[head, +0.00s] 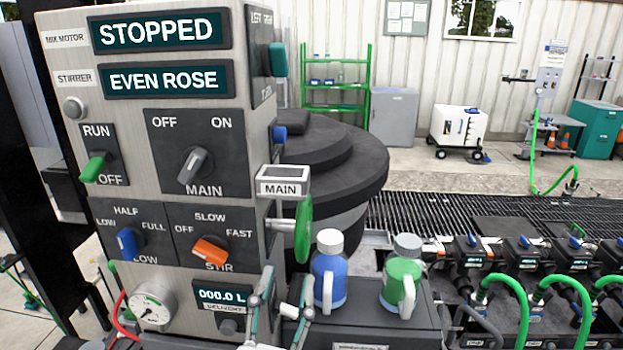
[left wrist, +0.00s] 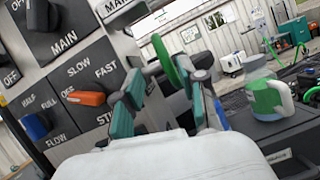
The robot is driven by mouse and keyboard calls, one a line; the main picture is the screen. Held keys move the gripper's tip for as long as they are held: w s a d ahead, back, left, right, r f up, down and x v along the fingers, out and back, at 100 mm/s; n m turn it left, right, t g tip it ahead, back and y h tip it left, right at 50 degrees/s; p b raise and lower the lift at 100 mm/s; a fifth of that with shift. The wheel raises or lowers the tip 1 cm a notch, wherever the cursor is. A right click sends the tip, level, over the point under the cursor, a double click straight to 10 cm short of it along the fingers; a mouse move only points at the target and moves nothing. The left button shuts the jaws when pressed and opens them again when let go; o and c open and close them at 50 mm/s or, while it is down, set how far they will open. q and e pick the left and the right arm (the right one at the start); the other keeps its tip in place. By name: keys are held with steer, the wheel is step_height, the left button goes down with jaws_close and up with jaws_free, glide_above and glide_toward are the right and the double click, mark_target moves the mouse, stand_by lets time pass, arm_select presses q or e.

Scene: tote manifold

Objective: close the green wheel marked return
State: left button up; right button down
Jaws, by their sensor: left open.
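A green wheel (head: 304,228) stands edge-on at the right side of the grey control panel (head: 180,140), on a metal stem. The sign (head: 284,180) above it reads MAIN. I can read no label saying return in either view. My left gripper (head: 283,302) is open and empty, below the wheel in the head view. In the left wrist view its teal-padded fingers (left wrist: 166,108) are spread apart, and the green wheel (left wrist: 165,62) shows beyond and between them. I cannot tell how far the wheel is turned. My right gripper is not in view.
A blue jug (head: 329,275) and a green jug (head: 403,272) stand on a dark box right of the gripper. The panel's orange STIR knob (head: 211,250) and gauge (head: 153,306) are at the left. A dark round tank (head: 335,165) stands behind. Green hoses (head: 545,290) lie right.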

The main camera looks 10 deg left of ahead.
mark_target(301, 213)
arm_select(q)
steer(key=x, duration=0.2)
steer(key=r+x, duration=0.1)
steer(key=x, duration=0.4)
steer(key=shift+r, duration=0.35)
steer(key=p+x, duration=0.2)
steer(key=x, duration=0.2)
steer(key=shift+a, duration=0.1)
steer(key=shift+w+r, duration=0.1)
steer(key=shift+w, duration=0.55)
jaws_close()
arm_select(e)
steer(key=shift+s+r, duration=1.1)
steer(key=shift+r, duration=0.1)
